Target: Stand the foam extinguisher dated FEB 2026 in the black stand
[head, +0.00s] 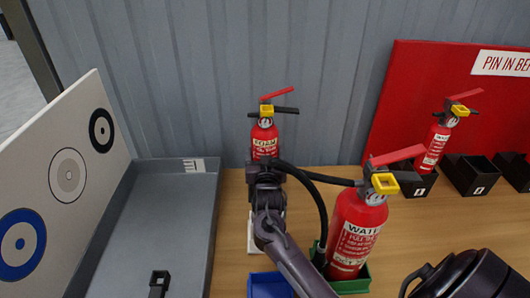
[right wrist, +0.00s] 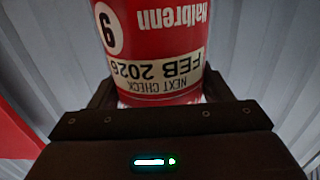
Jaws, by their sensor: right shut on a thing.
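The foam extinguisher (head: 265,140) is red with a yellow piece and red lever on top, upright at the back centre. My right gripper (head: 265,175) is shut on its body, hiding its lower part. In the right wrist view the extinguisher (right wrist: 155,40) appears upside down, with a label reading NEXT CHECK FEB 2026. Whether its base touches anything is hidden. Black box-like stands (head: 470,175) are at the right; an extinguisher is at the leftmost.
A WATER extinguisher (head: 355,235) stands in a green stand (head: 358,283), its black hose beside my right arm. A blue stand (head: 268,285) and a white one (head: 253,232) are close by. A red board (head: 420,80) is behind.

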